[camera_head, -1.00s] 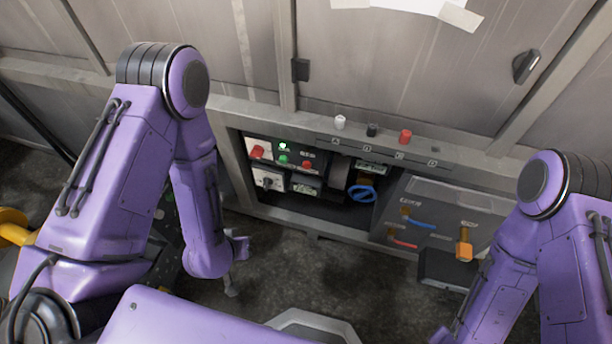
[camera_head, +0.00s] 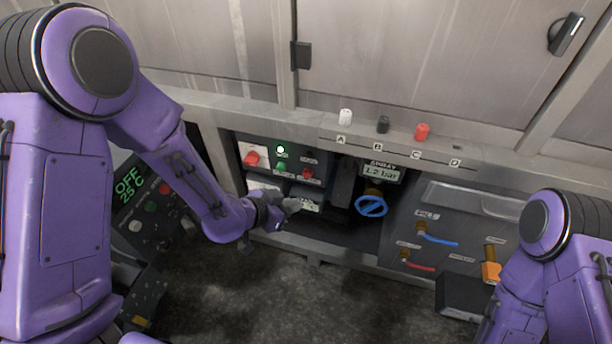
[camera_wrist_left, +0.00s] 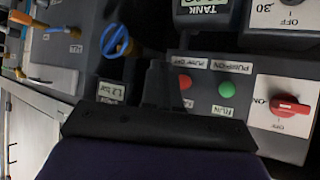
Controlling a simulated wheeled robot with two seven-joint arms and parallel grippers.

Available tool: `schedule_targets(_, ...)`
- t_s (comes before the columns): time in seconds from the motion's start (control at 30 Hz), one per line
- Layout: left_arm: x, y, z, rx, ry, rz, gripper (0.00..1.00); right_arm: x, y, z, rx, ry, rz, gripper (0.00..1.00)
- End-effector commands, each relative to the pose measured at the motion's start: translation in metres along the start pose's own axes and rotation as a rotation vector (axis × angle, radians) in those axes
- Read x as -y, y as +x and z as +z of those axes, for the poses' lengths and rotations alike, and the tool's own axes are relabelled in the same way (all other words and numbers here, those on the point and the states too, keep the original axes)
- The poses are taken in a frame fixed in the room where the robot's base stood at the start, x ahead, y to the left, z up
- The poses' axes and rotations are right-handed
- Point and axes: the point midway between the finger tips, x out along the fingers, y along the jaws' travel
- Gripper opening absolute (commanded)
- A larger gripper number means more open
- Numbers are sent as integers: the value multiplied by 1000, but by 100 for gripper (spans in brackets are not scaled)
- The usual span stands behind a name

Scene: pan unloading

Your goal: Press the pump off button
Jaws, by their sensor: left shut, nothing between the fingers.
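The red pump-off button (camera_head: 307,174) is on the dark control panel in the recess, right of the green pump-on button (camera_head: 281,167). In the left wrist view the red button (camera_wrist_left: 185,83) sits under a pump-off label, with the green button (camera_wrist_left: 226,88) to its right. My left gripper (camera_head: 293,206) is shut and empty, in front of the panel and lower than the red button in the head view. In the wrist view its dark fingers (camera_wrist_left: 162,84) appear just left of the red button; contact cannot be told. My right gripper is out of view.
A red rotary switch (camera_head: 251,159) is left of the buttons, and a green lamp (camera_head: 281,150) is lit above. A blue valve wheel (camera_head: 371,206) and a gauge reading 1.2 bar (camera_head: 379,171) are to the right. A ledge (camera_head: 300,122) runs above the recess.

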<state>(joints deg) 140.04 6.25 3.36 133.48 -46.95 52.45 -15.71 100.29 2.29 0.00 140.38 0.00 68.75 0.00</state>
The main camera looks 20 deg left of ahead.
Motion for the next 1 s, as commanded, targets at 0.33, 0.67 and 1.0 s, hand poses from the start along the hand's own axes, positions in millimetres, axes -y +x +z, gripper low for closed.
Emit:
schedule_targets(0.33,26,34,-26,0,0,0,0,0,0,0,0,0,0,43)
schedule_targets(0.67,33,45,-33,1,-1,-1,0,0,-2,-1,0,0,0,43)
schedule_targets(1.0,33,45,-32,0,-1,-1,0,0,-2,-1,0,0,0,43)
